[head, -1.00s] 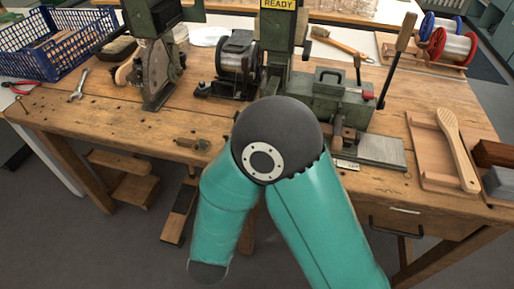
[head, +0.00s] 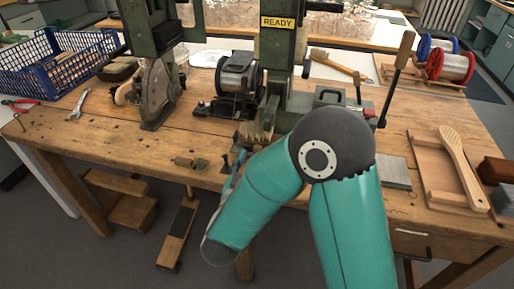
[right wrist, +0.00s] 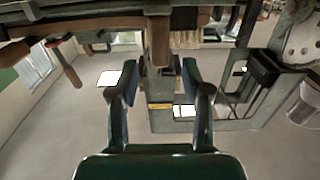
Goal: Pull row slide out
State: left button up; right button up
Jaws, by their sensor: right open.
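The green tufting machine (head: 278,60) stands on the wooden bench with a yellow READY sign. I cannot pick out the row slide with certainty; my arm covers the machine's lower right front in the head view. My right gripper (right wrist: 160,82) is open, its two dark green fingers apart. A brown wooden post or handle (right wrist: 159,42) shows between and beyond the fingertips in the right wrist view; I cannot tell whether they touch it. In the head view my right arm hides most of this gripper near the bench front. My left gripper is not in view.
A brass fitting (head: 190,163) sits at the bench's front edge. A wooden brush (head: 462,168) lies on a tray to the right. A blue crate (head: 55,62), pliers and a wrench are at the left. A tall lever (head: 396,75) rises right of my arm.

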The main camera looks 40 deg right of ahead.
aim_at(256, 152)
jog(key=shift+x, duration=2.3)
grip_shut()
